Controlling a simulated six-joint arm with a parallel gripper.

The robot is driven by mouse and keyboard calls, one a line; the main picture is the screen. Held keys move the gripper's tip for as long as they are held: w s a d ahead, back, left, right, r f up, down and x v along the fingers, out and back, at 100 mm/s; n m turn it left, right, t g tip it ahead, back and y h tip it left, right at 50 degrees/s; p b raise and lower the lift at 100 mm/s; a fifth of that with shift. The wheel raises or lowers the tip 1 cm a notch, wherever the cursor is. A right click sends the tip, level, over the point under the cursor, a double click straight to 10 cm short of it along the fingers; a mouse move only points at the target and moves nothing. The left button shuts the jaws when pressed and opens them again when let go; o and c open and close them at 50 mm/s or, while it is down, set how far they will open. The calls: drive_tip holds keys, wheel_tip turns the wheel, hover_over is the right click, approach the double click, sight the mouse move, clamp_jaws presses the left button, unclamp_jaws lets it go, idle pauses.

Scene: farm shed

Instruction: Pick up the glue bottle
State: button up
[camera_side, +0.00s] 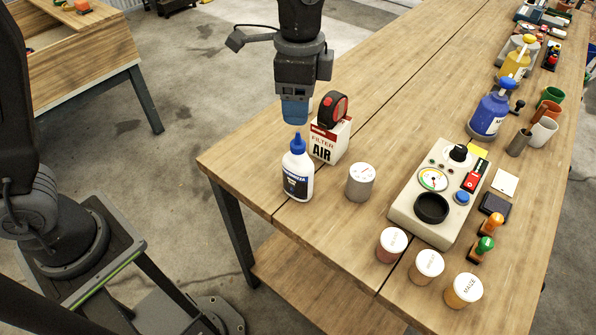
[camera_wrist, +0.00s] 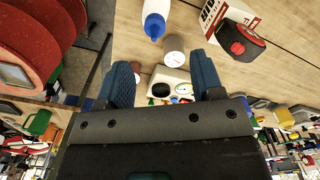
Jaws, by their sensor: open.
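The glue bottle (camera_side: 298,172) is white with a blue cap and a dark label. It stands upright near the left edge of the wooden table. In the wrist view the glue bottle (camera_wrist: 156,16) shows at the top, partly cut off by the frame edge. My gripper (camera_side: 295,112) hangs just above the bottle in the side view, pointing down. In the wrist view the two blue fingers of my gripper (camera_wrist: 165,82) are spread apart with nothing between them touching. The bottle lies beyond the fingertips.
A white and red air filter box (camera_side: 329,142) with a tape measure (camera_side: 333,110) on top stands close behind the bottle. A grey can (camera_side: 360,182) stands to its right. A beige gauge device (camera_side: 439,195) and several lidded jars sit further right. The table edge (camera_side: 236,189) is left of the bottle.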

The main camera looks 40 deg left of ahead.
sight(298, 132)
wheel_tip(298, 132, down, 4)
drive_tip(key=shift+f, duration=0.15)
drive_tip(key=shift+s+d+f, duration=0.1)
drive_tip(key=shift+s+f, duration=0.1)
drive_tip(key=shift+f, duration=1.15)
drive_tip(key=shift+s+f, duration=0.2)
drive_tip(key=shift+f, duration=1.1)
drive_tip(key=shift+c, duration=0.3)
clamp_jaws()
drive_tip(key=shift+r, duration=0.1)
